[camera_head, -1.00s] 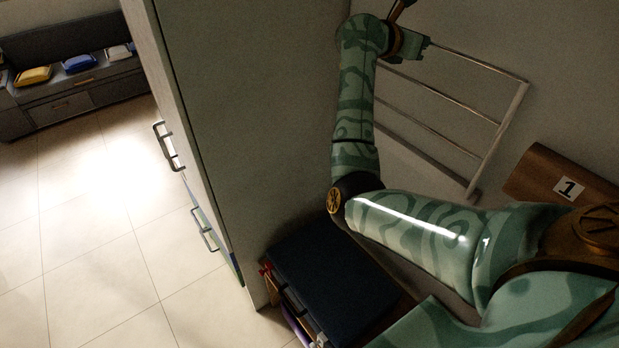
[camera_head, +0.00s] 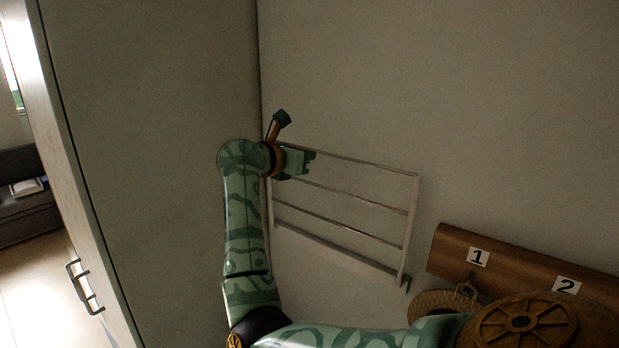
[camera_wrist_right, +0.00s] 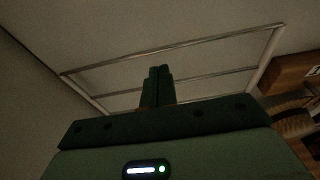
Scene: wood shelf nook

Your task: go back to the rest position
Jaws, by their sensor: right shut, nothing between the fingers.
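My right gripper (camera_head: 308,161) is raised in front of the wall rack in the head view, with its fingers pointing right. In the right wrist view its two fingers (camera_wrist_right: 158,72) are together, with nothing between them. My right arm reaches up from the bottom of the head view, close to the tall cabinet. I cannot tell whether the gripper touches the rack. My left gripper is in neither view.
A metal rail rack (camera_head: 362,201) is on the wall behind my right gripper. The tall cabinet (camera_head: 150,150) stands close on the left. A wooden board (camera_head: 520,273) with labels 1 and 2 is at the right, with a round woven item (camera_head: 432,303) below it.

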